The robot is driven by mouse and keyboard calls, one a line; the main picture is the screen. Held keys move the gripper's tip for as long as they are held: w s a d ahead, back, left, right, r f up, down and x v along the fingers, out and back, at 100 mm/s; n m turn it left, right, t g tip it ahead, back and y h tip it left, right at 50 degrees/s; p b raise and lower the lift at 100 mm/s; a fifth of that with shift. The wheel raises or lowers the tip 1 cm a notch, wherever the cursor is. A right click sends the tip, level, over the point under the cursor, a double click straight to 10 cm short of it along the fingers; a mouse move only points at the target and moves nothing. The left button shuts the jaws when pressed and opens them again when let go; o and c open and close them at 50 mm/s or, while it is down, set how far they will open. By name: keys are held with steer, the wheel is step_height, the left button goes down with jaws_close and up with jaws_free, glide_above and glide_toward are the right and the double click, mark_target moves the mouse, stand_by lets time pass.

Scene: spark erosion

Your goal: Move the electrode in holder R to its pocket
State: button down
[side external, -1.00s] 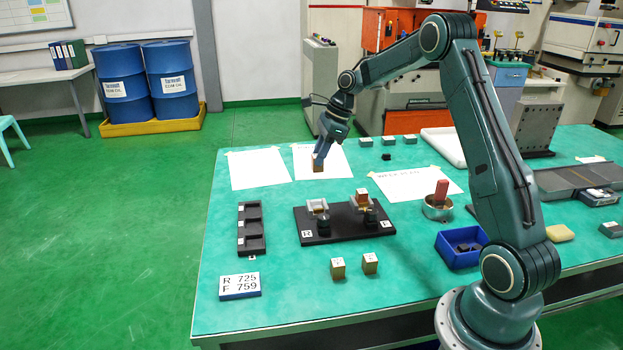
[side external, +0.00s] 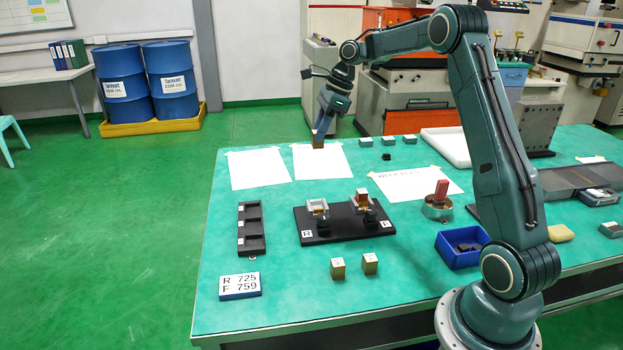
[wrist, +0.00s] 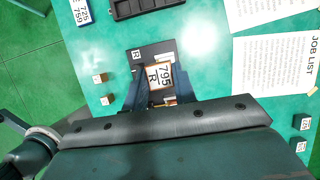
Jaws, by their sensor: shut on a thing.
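My gripper (side external: 318,134) is shut on a copper-brown electrode (side external: 318,140), held high above the left holder of the black base. Holder F (side external: 362,204) at right carries another copper electrode (side external: 362,193). The black tray (side external: 240,229) with three pockets lies at left; its pockets look empty.
A sign (side external: 240,286) reads R 725, F 759. Two brass-coloured blocks (side external: 338,268) (side external: 370,263) stand in front of the base. A blue bin (side external: 458,257) and a round metal dish (side external: 437,210) are to the right. Table between tray and base is clear.

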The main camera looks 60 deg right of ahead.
steer(key=w+a+f, duration=1.1)
steer(key=a+f, duration=0.4)
steer(key=shift+w, duration=0.4)
steer(key=shift+f, duration=0.3)
steer(key=shift+f, duration=3.1)
steer(key=shift+f, duration=0.25)
steer(key=c, duration=1.1)
jaws_free()
steer(key=shift+f, duration=0.1)
steer(key=shift+o, duration=0.2)
